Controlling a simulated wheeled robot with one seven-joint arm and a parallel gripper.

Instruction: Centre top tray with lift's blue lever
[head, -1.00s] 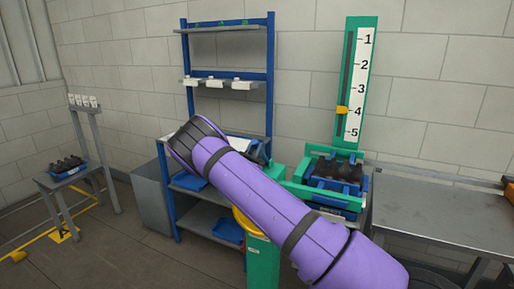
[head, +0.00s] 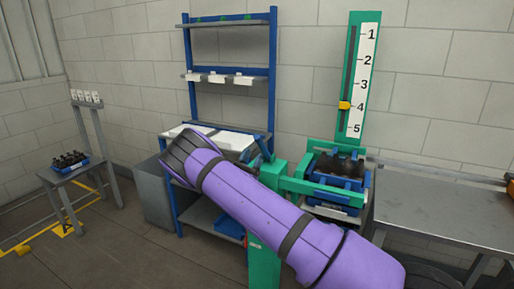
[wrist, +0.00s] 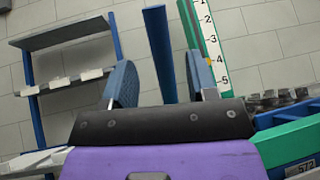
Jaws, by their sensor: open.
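The lift's green column with a numbered scale (head: 367,80) stands against the wall; its yellow pointer (head: 344,105) is at about 4. Below it, a blue tray (head: 327,180) with dark bottles sits within the green lift frame (head: 303,187). Whether it is centred cannot be told. In the wrist view my gripper (wrist: 160,78) is open, with one blue pad on each side. An upright blue bar (wrist: 158,45), apparently the lever, shows between the pads, beyond them; contact cannot be told. In the head view my purple arm covers part of the lift's left side.
A blue rack (head: 272,70) with white labels stands behind, left of the lift. A grey table (head: 440,210) is at the right. A small stand (head: 55,180) at far left bears another bottle tray (head: 71,168).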

